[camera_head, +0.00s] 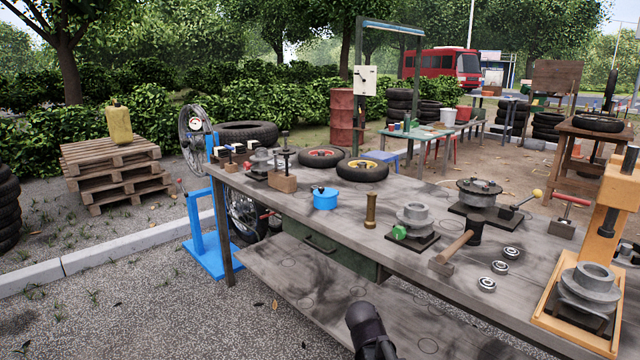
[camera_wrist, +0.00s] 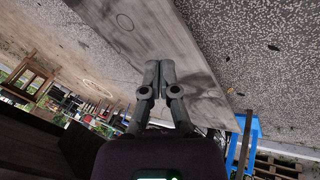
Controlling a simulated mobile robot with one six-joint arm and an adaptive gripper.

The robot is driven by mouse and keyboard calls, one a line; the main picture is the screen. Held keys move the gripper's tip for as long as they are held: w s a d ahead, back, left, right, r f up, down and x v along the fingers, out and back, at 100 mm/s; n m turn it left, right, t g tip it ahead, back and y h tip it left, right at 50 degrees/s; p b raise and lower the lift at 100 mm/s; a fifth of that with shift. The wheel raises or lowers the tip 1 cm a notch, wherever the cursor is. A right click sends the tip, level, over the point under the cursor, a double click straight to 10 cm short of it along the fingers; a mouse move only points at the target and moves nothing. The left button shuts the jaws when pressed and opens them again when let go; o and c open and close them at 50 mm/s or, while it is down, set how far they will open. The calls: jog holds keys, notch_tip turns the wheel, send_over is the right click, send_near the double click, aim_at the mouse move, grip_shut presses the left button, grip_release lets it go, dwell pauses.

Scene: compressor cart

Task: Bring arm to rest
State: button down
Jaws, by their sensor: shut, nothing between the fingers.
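My gripper (camera_wrist: 159,68) shows in the wrist view with its two grey fingers together and nothing between them. In the wrist view it is in front of a grey bench surface (camera_wrist: 105,18) with a ring mark, and gravel ground lies beside that. In the head view a dark part of my arm (camera_head: 368,328) shows at the bottom centre, in front of the bench's lower shelf (camera_head: 290,275). The fingertips cannot be made out there. The rest of the arm is out of the picture.
An orange press (camera_head: 607,205) stands at the right. A blue stand (camera_head: 207,235) is at the bench's left end. Gravel lies open at front left.

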jog(key=s+d+m+g+y+p, duration=0.15)
jog(key=s+g+y, duration=0.25)
jog(key=s, duration=0.7)
notch_tip(320, 180, up, 36)
jog(key=p, duration=3.7)
jog(key=shift+w+a+r+m, duration=0.15)
jog(key=shift+w+a+m, duration=0.1)
jog(key=shift+w+m, duration=0.1)
